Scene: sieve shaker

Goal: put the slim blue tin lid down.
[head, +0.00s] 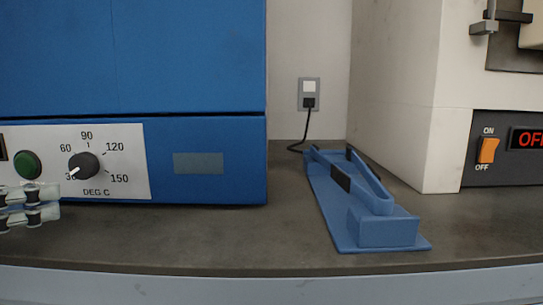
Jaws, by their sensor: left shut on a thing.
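My left gripper (28,207) shows only in part at the far left edge of the head view, as pale finger links with dark joints. It is in front of the blue oven's control panel. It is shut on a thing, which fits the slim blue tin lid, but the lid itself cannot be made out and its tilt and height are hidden. My right gripper is not in view.
A blue oven (219,138) with a dial stands at the left. A blue stand (385,232) with a raised frame sits on the grey worktop (240,235) at right centre. A pale machine (410,100) stands far right. The worktop between oven and stand is clear.

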